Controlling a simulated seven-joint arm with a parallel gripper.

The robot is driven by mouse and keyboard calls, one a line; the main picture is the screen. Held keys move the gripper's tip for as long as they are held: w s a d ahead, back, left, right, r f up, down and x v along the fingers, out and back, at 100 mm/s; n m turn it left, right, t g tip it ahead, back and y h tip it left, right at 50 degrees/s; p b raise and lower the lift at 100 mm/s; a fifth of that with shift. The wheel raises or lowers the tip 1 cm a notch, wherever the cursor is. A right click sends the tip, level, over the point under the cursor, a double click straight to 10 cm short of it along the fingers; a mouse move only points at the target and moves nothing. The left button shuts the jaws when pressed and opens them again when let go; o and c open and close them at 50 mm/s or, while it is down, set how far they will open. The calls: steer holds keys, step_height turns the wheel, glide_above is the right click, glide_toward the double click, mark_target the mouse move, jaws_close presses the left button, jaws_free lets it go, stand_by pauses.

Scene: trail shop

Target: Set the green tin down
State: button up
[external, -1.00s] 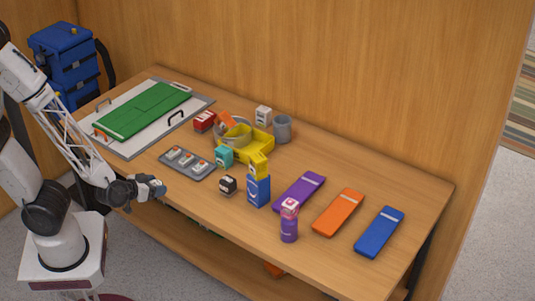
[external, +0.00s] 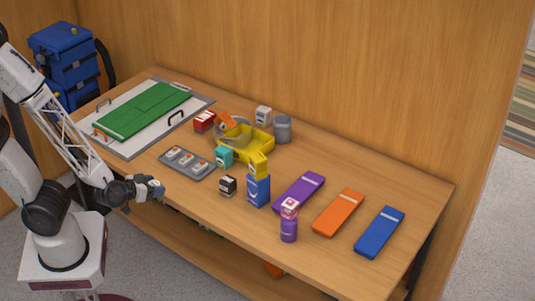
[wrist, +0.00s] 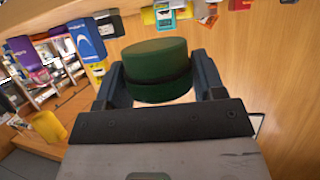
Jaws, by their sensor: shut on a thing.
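My gripper (external: 150,188) is by the front edge of the table, toward its left end. In the wrist view, my gripper (wrist: 158,78) is shut on the green tin (wrist: 155,52). The tin is a dark green, short round can with a darker band around it, and it sits between the two fingers. I cannot make out the tin in the external view, where the gripper hides it. I cannot tell whether anything is under the tin.
The wooden table holds a grey tray (external: 173,170) with small items, a black-and-white box (external: 228,186), a blue carton (external: 258,190) with a yellow box on it, a yellow crate (external: 262,146), and a white mat (external: 120,144) under a green panel. The front right corner is bare.

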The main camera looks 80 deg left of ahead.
steer(key=w+d+r+m+t+h, duration=0.1)
steer(key=w+d+r+m+h, duration=0.3)
steer(key=w+d, duration=0.75)
steer(key=w+d+r+m+t+h, duration=0.1)
steer(key=w+d+r+m+h, duration=0.3)
steer(key=w+d, duration=0.8)
steer(key=d+r+m+g+h, duration=0.1)
steer(key=d+r+m+h, duration=0.1)
steer(key=d, duration=1)
steer(key=w+d+r+m+g+h, duration=0.1)
steer(key=d+r+m+h, duration=0.1)
steer(key=d, duration=1)
steer(key=d+r+m+h, duration=0.2)
steer(key=d+h, duration=0.2)
steer(key=d, duration=0.9)
steer(key=shift+w+m+g, duration=0.35)
steer(key=shift+m+g, duration=0.05)
steer(key=shift+r, duration=0.1)
